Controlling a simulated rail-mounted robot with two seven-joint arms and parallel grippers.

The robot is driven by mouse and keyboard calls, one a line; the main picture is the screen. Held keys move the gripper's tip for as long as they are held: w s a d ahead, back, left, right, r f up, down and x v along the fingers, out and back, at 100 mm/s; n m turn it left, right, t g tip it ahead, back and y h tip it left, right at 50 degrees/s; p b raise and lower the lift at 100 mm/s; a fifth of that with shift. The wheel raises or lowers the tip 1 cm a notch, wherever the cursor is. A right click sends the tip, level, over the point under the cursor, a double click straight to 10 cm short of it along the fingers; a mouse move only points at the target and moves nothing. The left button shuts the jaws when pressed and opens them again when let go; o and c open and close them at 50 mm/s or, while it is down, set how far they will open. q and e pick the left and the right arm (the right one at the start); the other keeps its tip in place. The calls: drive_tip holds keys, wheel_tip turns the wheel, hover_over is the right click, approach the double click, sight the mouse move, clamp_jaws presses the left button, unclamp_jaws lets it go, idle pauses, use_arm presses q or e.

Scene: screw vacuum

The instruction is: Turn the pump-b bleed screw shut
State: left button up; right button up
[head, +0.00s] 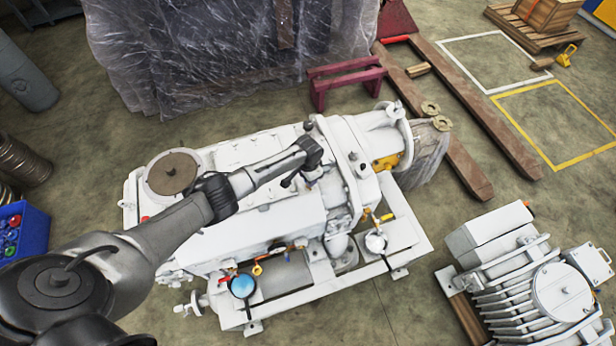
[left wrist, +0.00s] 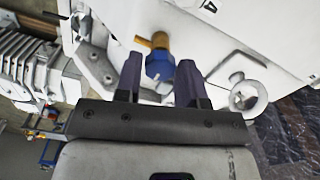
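My left arm reaches in from the left in the head view, and its gripper (head: 300,182) hangs low over the white pump machine (head: 270,205), close to its upright end flange. In the left wrist view the left gripper (left wrist: 160,75) is open, with a gap between its two dark fingers. A blue hex fitting with a brass stem (left wrist: 159,62) shows between the fingertips, apart from both as far as I can see. I cannot tell its exact depth, nor read a pump-b label. This fitting is not distinguishable in the head view. My right gripper is not in view.
A metal ring (left wrist: 248,95) stands to the right of the fingers in the left wrist view. A second white machine (head: 540,275) stands at lower right. A maroon stand (head: 345,82) and wrapped crate (head: 230,50) are behind. A blue gauge (head: 243,285) sits at the front.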

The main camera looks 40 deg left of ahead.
use_arm(q)
drive_tip(key=o, duration=0.4)
drive_tip(key=shift+c, duration=0.2)
drive_tip(key=shift+r, duration=0.15)
wheel_tip(320, 180, up, 14)
drive_tip(key=p, duration=0.1)
drive_tip(key=shift+f, duration=0.2)
idle(0.3)
